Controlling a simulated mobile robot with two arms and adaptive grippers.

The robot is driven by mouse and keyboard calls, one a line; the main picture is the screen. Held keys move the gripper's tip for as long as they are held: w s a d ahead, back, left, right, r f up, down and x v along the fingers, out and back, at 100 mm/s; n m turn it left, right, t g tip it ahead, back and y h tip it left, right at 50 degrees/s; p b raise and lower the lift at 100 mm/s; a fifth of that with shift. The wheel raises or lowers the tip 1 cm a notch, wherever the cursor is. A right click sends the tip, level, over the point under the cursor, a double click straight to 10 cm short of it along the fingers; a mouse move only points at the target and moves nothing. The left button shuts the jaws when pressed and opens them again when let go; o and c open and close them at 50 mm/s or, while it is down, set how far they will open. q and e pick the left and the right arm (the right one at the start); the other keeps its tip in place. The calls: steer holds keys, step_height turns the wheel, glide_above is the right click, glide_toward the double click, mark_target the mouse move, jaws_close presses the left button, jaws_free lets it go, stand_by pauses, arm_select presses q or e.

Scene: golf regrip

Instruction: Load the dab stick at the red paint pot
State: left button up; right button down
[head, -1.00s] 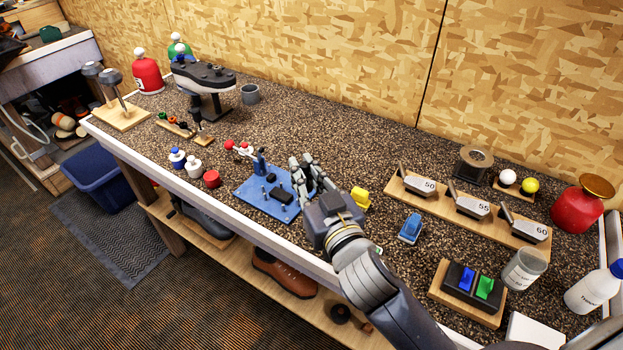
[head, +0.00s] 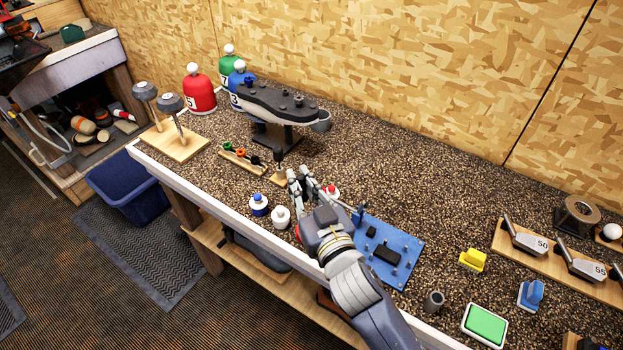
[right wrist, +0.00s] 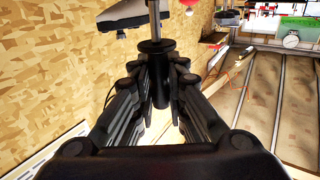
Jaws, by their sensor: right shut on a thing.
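My right gripper (head: 306,180) is over the bench, beside a row of small pots. In the right wrist view its fingers (right wrist: 157,85) are shut on a dark handle with a collar and a thin grey rod, which looks like the dab stick (right wrist: 153,45). The held thing cannot be made out in the head view. A red pot (head: 298,232) is mostly hidden behind my right gripper. A white pot (head: 281,218) and a blue-topped pot (head: 258,205) stand to its left. A small red and white thing (head: 331,191) shows just right of the fingers. My left gripper is not in view.
A blue board (head: 405,245) with pegs lies right of my arm. Behind the fingers is a dark clamp stand (head: 277,105); a wooden rack of small tools (head: 242,160) lies to the left. A yellow block (head: 472,260) and a green pad (head: 485,325) lie right. The bench's back middle is clear.

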steer(key=shift+f, duration=0.15)
steer(key=shift+s+d+f+b, duration=0.15)
steer(key=shift+d+f+b, duration=0.05)
steer(key=shift+f+b, duration=0.4)
steer(key=shift+s+d+f+b, duration=0.15)
steer(key=shift+f+b, duration=0.25)
steer(key=shift+b, duration=0.25)
steer(key=f+b, duration=0.2)
steer(key=shift+w+a+f+b, duration=0.15)
steer(key=shift+a+f+b, duration=0.05)
steer(key=shift+f+b, duration=0.15)
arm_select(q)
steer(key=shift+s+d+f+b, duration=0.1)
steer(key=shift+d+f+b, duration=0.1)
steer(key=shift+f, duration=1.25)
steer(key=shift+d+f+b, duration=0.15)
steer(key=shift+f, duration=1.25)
arm_select(e)
steer(key=shift+d+f, duration=0.1)
steer(key=shift+f, duration=0.3)
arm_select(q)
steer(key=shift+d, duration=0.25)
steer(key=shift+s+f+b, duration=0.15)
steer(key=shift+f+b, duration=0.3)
arm_select(e)
steer(key=shift+f, duration=0.55)
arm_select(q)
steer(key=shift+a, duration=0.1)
